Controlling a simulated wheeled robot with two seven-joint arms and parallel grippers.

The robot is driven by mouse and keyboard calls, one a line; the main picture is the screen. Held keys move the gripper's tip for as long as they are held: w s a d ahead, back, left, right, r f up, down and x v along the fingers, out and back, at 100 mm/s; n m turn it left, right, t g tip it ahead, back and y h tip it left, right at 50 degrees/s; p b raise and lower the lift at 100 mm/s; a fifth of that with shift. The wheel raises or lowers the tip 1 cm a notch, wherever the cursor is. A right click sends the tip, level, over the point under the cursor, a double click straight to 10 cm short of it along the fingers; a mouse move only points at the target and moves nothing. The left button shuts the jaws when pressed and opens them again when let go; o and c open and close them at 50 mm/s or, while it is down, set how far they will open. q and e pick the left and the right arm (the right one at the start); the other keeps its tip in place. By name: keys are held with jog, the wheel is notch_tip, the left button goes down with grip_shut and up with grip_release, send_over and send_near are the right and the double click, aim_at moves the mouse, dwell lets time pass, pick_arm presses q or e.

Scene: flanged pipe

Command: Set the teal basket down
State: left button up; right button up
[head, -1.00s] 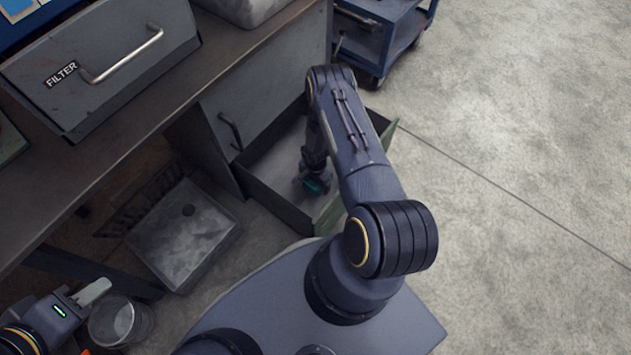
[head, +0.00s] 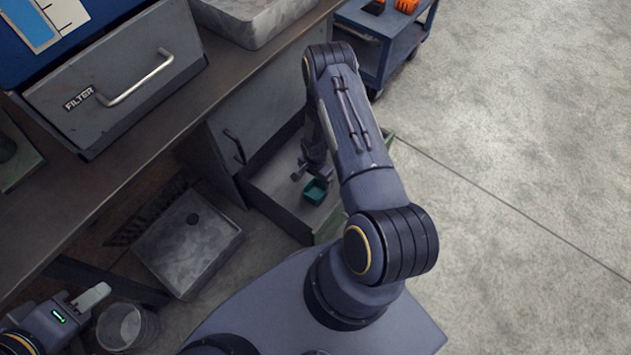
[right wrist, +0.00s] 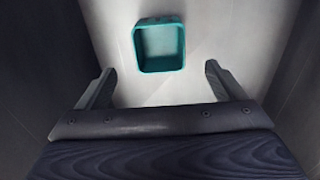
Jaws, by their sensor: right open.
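The teal basket (head: 316,191) is a small open square box. It sits upright on the floor of an open drawer (head: 283,211) low in the workbench. In the right wrist view the basket (right wrist: 160,45) looks empty and lies beyond my fingertips, apart from them. My right gripper (head: 309,172) is open and empty, above and just behind the basket in the head view. Both of its fingers show spread in the right wrist view (right wrist: 158,85). My left gripper (head: 88,298) is at the lower left, far from the basket; its jaw opening is unclear.
A closed drawer marked FILTER (head: 115,75) is at the upper left. A blue cart (head: 383,40) stands at the back. The floor at right is clear.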

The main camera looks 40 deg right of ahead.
notch_tip(320, 180, up, 35)
jog(key=w+a+n+t+y, duration=0.1)
jog(key=a+n+t, duration=0.1)
jog(key=n+t, duration=0.15)
jog(key=s+a+r+n+t+y, duration=0.1)
jog(key=s+a+r+n, duration=0.4)
jog(key=s+r, duration=0.2)
jog(key=s+a+r+n+t+y, duration=0.1)
jog(key=s+a+r+n, duration=0.3)
jog(key=s+r, duration=0.4)
jog(key=s+a, duration=0.1)
jog(key=s, duration=0.3)
jog(key=shift+s+a+n+y, duration=0.3)
jog(key=shift+n+y, duration=0.05)
jog(key=shift+y, duration=0.05)
notch_tip(320, 180, up, 30)
jog(key=p, duration=3)
jog(key=shift+r+p, duration=0.2)
jog(key=shift+p, duration=0.1)
